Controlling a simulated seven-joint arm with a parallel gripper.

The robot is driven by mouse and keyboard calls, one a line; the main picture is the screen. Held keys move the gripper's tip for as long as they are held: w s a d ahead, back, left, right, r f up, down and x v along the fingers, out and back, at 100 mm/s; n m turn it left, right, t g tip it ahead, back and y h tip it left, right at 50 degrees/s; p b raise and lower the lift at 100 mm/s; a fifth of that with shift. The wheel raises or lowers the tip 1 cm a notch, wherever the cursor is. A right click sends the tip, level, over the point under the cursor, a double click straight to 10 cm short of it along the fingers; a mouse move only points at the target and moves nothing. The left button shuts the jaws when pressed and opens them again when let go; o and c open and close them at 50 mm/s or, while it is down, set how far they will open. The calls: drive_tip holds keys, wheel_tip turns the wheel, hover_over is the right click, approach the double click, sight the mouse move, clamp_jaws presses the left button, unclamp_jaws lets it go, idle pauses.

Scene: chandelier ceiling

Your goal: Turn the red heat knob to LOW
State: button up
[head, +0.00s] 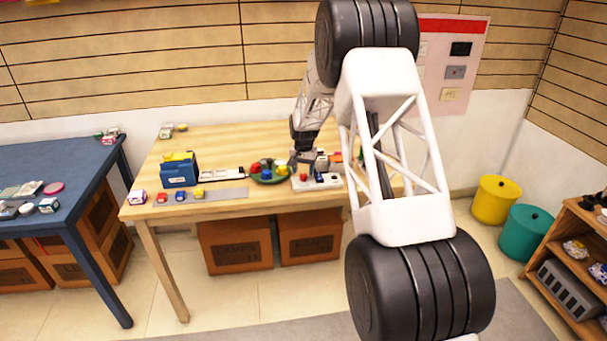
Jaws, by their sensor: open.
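A small pale panel (327,187) lies near the front edge of the wooden table, right of the middle. A small red knob (304,177) shows on its left part, with dark and blue parts to its right. The knob's pointer and any LOW mark are too small to read. My gripper (300,160) is just above and behind the panel, close to the knob, and points down. It is open; its fingers are small and dark in this view. I cannot tell whether a finger touches anything. My own arm covers the table's right end.
A green bowl of coloured pieces (268,178) stands close on the panel's left. Farther left are a white strip (222,174), a blue box (179,172) and a grey mat (228,194) with toy cars. Boxes stand behind my gripper. The table's back left is mostly clear.

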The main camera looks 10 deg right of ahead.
drive_tip(key=shift+f, duration=0.95)
drive_tip(key=shift+c, duration=0.3)
drive_tip(key=c, duration=0.9)
drive_tip(key=shift+o, duration=0.2)
drive_tip(key=shift+n, duration=0.5)
drive_tip(key=n, duration=0.4)
drive_tip(key=shift+n, duration=2)
drive_tip(key=shift+f, duration=0.1)
